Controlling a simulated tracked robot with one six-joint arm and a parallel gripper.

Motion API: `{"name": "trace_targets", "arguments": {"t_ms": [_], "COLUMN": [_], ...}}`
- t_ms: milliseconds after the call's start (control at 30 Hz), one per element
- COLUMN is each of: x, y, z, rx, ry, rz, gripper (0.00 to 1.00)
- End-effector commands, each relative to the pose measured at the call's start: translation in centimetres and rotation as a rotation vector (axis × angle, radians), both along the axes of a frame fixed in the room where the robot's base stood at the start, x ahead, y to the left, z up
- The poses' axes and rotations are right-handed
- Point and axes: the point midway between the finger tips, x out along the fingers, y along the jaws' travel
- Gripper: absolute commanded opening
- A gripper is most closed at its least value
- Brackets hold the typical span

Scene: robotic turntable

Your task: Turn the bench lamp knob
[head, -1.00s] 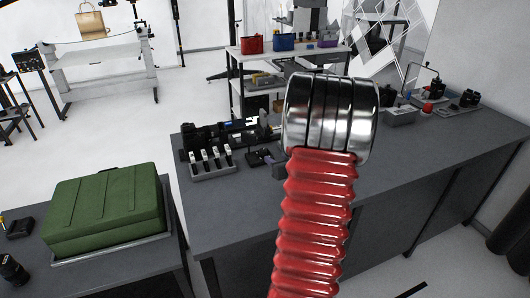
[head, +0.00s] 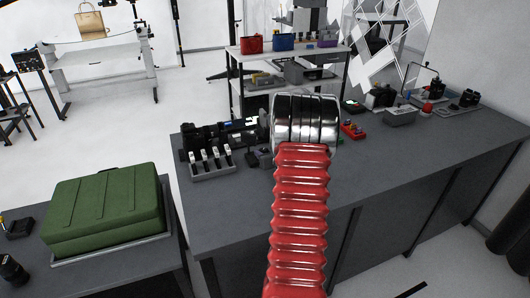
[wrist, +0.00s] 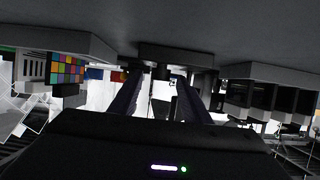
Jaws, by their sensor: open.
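My gripper (wrist: 158,82) shows in the wrist view as two dark fingers with a bright gap between them; it is open and seems empty. In that view the bench top is at the top, so the scene looks upside down. A dark block (wrist: 176,54) on the bench sits just beyond the fingertips, with a small dark part near the gap. I cannot tell whether this is the lamp knob. In the head view my own arm hides the gripper and the bench just behind it. No lamp knob can be made out clearly there.
The grey bench (head: 235,215) carries a rack with several white-topped pieces (head: 211,163), black devices (head: 203,137), a red item (head: 352,130) and a grey bin (head: 400,116). A green case (head: 105,210) lies on the left table. A color chart (wrist: 67,70) stands beside the fingers. The bench front is clear.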

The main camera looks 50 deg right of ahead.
Motion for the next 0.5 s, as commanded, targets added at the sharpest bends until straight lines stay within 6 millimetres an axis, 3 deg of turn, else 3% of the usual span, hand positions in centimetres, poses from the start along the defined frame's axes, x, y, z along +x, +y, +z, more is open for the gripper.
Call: {"name": "trace_targets", "arguments": {"t_ms": [500], "x": [1.02], "y": [-0.57], "z": [-0.47], "rx": [0.0], "ry": [0.0], "rz": [0.0], "gripper": [0.41]}}
